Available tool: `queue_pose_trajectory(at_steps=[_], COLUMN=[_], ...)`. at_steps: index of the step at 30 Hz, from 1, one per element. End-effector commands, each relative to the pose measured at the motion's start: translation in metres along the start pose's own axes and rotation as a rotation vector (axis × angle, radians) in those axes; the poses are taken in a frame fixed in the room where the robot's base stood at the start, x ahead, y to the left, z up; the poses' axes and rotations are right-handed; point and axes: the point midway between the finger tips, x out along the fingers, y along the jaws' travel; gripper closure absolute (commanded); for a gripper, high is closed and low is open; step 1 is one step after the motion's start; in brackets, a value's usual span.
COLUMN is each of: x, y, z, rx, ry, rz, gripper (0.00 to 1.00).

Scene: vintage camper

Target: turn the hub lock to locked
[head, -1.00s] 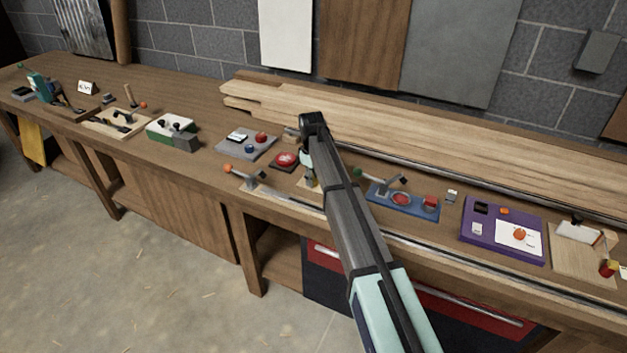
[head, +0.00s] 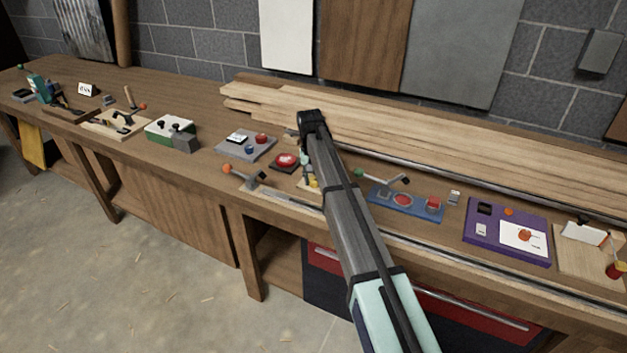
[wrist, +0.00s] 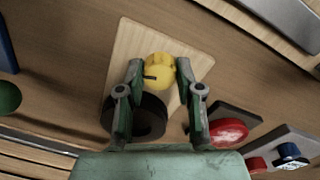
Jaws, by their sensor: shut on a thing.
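In the wrist view a round yellow knob (wrist: 160,72) with a dark mark on its left side stands on a pale wooden board (wrist: 190,48). I take it to be the hub lock. My gripper (wrist: 160,80) has its two green fingers on opposite sides of the knob, shut on it. A thick black ring or disc (wrist: 138,118) lies on the board, partly behind the fingers. In the head view a bit of the yellow knob (head: 313,182) shows beside my arm, which hides most of the board. I see no readable lock markings.
A red button on a dark base (wrist: 228,131) is close to the right finger; it also shows in the head view (head: 286,160). A blue board with a lever (head: 405,203) lies right of my arm. An orange-tipped lever (head: 245,176) is left of it. Planks lie behind.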

Motion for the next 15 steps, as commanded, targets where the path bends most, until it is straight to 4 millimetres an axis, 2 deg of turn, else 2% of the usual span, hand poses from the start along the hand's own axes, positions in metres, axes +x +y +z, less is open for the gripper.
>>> queue_pose_trajectory(at_steps=[7,15], x=[0.0022,0.0018], y=[-0.0003,-0.0005], z=[0.0014,0.0013], rx=[0.163,0.252], ry=[-0.013,-0.017], rz=[0.001,0.001], gripper=[0.99,0.99])
